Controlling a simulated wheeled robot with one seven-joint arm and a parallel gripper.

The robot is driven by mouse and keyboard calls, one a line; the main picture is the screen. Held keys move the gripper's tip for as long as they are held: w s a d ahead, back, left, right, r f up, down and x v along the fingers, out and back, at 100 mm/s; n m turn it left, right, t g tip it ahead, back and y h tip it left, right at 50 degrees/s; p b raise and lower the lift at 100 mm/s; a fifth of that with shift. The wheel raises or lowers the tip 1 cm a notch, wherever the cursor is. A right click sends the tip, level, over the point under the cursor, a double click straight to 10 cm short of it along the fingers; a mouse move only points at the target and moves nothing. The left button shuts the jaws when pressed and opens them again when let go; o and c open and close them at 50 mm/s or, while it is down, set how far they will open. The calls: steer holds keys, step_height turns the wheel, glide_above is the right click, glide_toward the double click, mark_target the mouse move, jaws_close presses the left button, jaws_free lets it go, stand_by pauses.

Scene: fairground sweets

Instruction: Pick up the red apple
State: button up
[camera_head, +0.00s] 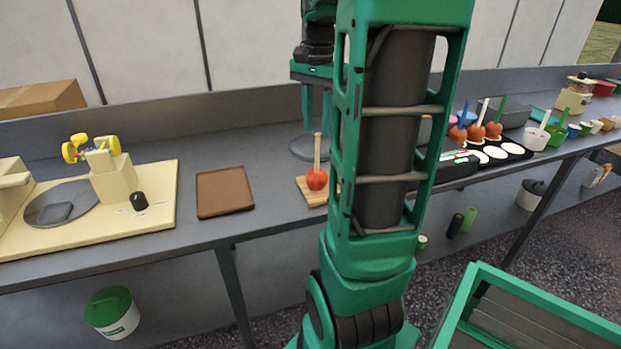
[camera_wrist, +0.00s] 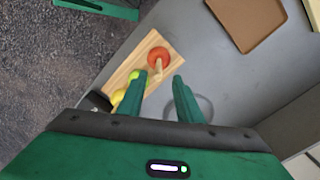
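The red apple (camera_head: 317,179) sits on a small wooden board (camera_head: 304,190) on the grey counter, with a pale stick upright from its top. In the wrist view the red apple (camera_wrist: 159,54) is at the far end of the board (camera_wrist: 127,66), just beyond the fingertips. My gripper (camera_head: 316,120) is above the counter, near the stick's top in the picture. In the wrist view my gripper (camera_wrist: 159,76) is open, with the stick showing between the fingertips and nothing held. A green fruit (camera_wrist: 134,75) and a yellow one (camera_wrist: 118,97) are beside the left finger; my arm hides them in the head view.
A brown tray (camera_head: 224,192) lies left of the board with bare counter between. Further left is a cream machine base (camera_head: 150,222). The back wall borders the counter.

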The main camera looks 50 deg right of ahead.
mark_target(317, 139)
steer(key=f, duration=0.5)
steer(key=shift+w+d+f, duration=0.15)
steer(key=shift+d, duration=0.15)
steer(key=shift+a+f, duration=0.2)
steer(key=shift+f, duration=1.15)
steer(key=shift+a+f, duration=0.15)
steer(key=shift+f, duration=1.2)
jaws_close()
